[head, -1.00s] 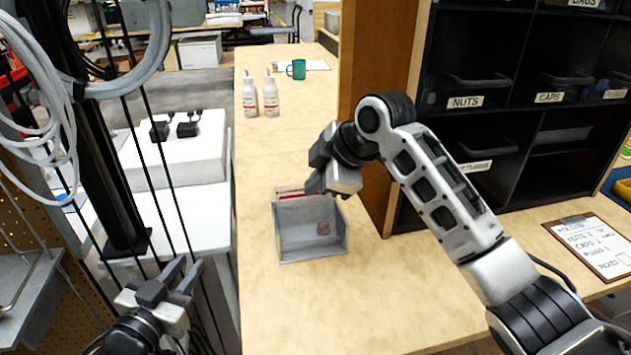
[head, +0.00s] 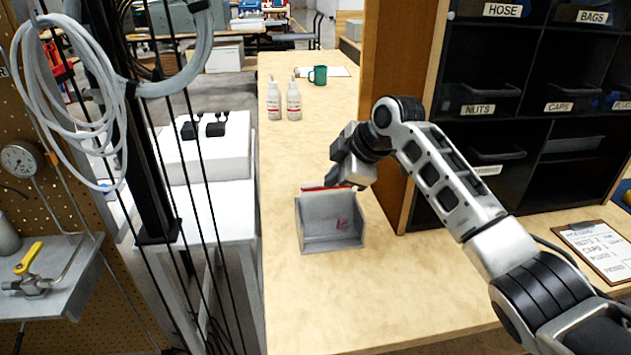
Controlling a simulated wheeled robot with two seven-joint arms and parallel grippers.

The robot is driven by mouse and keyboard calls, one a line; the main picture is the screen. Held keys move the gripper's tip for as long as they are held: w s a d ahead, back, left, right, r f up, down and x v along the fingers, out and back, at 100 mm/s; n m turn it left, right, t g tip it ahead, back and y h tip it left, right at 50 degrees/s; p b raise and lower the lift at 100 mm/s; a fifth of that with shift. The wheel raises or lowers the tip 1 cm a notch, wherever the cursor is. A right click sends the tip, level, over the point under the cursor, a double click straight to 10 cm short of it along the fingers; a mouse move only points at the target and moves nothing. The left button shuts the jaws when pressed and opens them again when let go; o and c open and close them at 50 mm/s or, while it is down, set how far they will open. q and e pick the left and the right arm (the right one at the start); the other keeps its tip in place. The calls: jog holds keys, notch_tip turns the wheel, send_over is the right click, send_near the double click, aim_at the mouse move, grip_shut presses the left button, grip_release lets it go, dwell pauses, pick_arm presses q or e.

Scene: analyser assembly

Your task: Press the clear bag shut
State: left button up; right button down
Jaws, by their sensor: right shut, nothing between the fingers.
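A grey open-front bin (head: 305,226) stands on the wooden bench. A red strip (head: 318,188) runs along its upper back edge, and a small reddish item (head: 342,224) shows inside. The strip may be the top of the clear bag; clear film itself cannot be made out. My right gripper (head: 333,181) points down at the bin's back edge, at the strip, with its fingers shut and nothing between them. It hides part of the strip, and I cannot tell whether it touches it. My left gripper is not in view.
Two white bottles (head: 284,101) and a green mug (head: 319,75) stand farther back. A dark labelled shelf unit (head: 480,130) and its wooden side are close right of the bin. A clipboard (head: 600,250) lies at right. The bench in front of the bin is clear.

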jog(key=shift+w+d, duration=0.1)
jog(key=shift+w+d+f, duration=0.1)
